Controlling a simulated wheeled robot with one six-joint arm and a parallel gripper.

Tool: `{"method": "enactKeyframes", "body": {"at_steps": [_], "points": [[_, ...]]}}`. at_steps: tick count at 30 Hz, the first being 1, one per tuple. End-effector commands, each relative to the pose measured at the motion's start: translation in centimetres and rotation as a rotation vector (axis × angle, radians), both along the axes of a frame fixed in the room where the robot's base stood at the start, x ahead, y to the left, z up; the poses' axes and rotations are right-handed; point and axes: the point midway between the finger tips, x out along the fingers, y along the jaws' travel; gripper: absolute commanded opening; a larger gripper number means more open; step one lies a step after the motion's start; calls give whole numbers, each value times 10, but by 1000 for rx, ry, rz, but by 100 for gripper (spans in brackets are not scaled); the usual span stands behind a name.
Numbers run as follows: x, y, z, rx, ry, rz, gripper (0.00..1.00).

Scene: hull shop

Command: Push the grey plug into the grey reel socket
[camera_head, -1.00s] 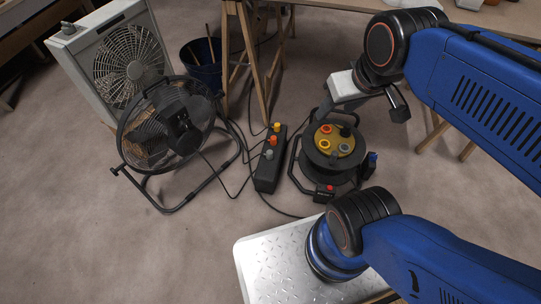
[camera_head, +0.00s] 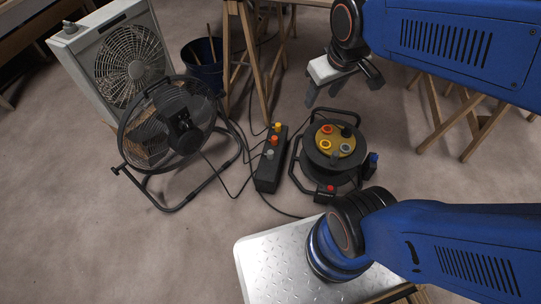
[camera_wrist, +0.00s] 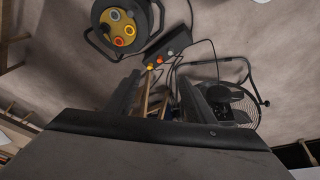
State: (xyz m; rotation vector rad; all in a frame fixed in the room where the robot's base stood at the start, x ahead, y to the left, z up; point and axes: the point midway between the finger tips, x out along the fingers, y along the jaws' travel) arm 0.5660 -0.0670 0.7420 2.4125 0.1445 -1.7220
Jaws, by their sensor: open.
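The grey plug (camera_head: 269,154) stands at the near end of a black power strip on the floor, in line with an orange and a yellow one. The grey reel socket (camera_head: 346,148) is on the yellow face of the black cable reel (camera_head: 318,165), right of the strip. It is a round grey spot beside red, yellow and black ones. My gripper (camera_head: 343,86) is open and empty, in the air above and beyond the reel in the head view. In the wrist view its fingers (camera_wrist: 157,96) are apart, with the strip and reel beyond them.
A black floor fan (camera_head: 170,125) and a pale box fan (camera_head: 125,60) stand left, with cables on the floor. A blue bucket (camera_head: 203,72) and wooden trestle legs (camera_head: 258,60) are behind. A metal tread-plate top (camera_head: 275,265) is in front.

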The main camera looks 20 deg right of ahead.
Motion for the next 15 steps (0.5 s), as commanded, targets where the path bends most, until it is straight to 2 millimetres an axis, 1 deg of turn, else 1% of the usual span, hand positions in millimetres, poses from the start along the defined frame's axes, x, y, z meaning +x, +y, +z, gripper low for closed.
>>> {"method": "enactKeyframes", "body": {"at_steps": [3, 8, 15], "points": [[19, 2, -10, -21, 27, 45, 50], [44, 5, -23, -48, 54, 107, 50], [79, 11, -47, -86, 96, 203, 50]]}}
